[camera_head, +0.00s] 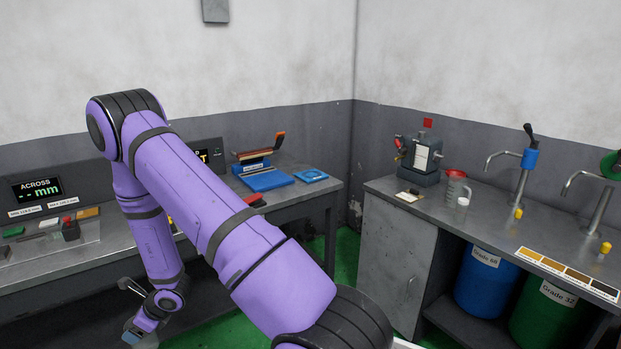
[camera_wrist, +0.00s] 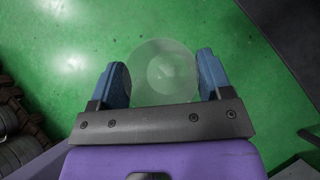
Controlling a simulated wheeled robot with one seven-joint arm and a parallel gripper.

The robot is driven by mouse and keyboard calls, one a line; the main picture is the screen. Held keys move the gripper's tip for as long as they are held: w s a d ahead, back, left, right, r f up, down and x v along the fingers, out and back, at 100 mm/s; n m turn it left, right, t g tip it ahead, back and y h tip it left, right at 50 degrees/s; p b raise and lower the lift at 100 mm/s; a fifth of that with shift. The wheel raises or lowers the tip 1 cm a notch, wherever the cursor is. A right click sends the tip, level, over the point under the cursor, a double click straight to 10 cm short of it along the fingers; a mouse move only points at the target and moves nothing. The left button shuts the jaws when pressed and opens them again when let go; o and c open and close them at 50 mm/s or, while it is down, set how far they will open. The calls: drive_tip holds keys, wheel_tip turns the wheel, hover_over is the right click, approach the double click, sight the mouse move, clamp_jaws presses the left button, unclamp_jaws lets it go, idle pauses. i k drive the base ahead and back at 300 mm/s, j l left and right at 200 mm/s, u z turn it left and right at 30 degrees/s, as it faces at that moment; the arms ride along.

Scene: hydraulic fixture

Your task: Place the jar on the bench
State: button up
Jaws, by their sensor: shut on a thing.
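My gripper (camera_wrist: 164,82) is shut on a clear, see-through jar (camera_wrist: 166,66), which sits between its two blue fingers over the green floor in the wrist view. The jar's round outline faces the camera. In the head view my gripper (camera_head: 140,331) is low at the bottom left, in front of the left bench (camera_head: 60,269) and below its top. I cannot make out the jar there. The left bench has a grey metal top and runs along the back wall. A second grey worktop (camera_head: 395,188) with a cabinet stands on the right.
The left bench carries a display (camera_head: 37,189), small blocks, a blue plate (camera_head: 267,181) and a blue press-like tool (camera_head: 255,164).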

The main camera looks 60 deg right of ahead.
sight(393, 182)
drive_tip(key=z, duration=0.4)
drive_tip(key=l+z, duration=0.1)
drive_tip(key=z, duration=0.35)
drive_tip(key=i+z, duration=0.1)
drive_tip(key=z, duration=0.75)
